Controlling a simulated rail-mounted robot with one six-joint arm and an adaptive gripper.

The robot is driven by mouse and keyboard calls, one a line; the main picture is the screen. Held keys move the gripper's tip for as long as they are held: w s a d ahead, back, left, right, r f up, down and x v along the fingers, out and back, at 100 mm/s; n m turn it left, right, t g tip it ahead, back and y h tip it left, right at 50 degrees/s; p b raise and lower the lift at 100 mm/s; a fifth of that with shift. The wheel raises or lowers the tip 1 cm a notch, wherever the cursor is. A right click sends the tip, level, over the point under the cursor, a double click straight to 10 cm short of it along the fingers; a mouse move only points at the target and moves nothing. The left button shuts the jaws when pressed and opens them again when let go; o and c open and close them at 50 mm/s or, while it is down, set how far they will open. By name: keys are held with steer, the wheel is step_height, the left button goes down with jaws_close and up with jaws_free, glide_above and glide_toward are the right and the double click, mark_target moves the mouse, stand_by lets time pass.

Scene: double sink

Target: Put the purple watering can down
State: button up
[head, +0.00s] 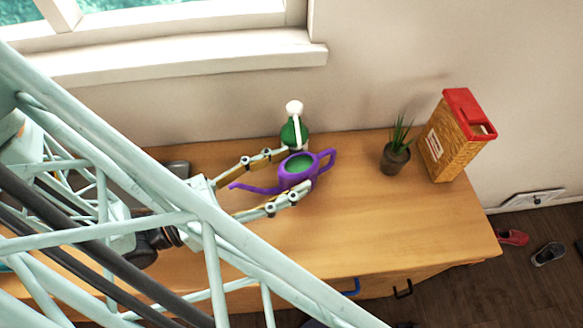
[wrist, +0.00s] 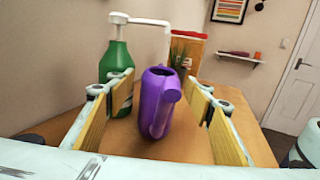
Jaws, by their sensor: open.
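The purple watering can (head: 297,174) stands upright on the wooden cabinet top, its spout pointing left toward my wrist and its handle to the right. In the wrist view the purple watering can (wrist: 158,100) is centred between the fingers, spout toward me. My gripper (head: 290,176) is open around it, one finger on the far side and one on the near side. In the wrist view my gripper (wrist: 162,105) shows gaps between the can and both padded fingers.
A green pump bottle (head: 294,130) with a white top stands by the wall, close behind the far finger. A potted plant (head: 396,155) and a wicker box with a red lid (head: 450,145) stand to the right. The wooden top (head: 400,220) is clear at front right.

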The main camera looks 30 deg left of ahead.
mark_target(247, 191)
steer(key=shift+p+v, duration=1.25)
steer(key=shift+v, duration=4.2)
steer(key=shift+d+r, duration=0.1)
steer(key=shift+r, duration=0.05)
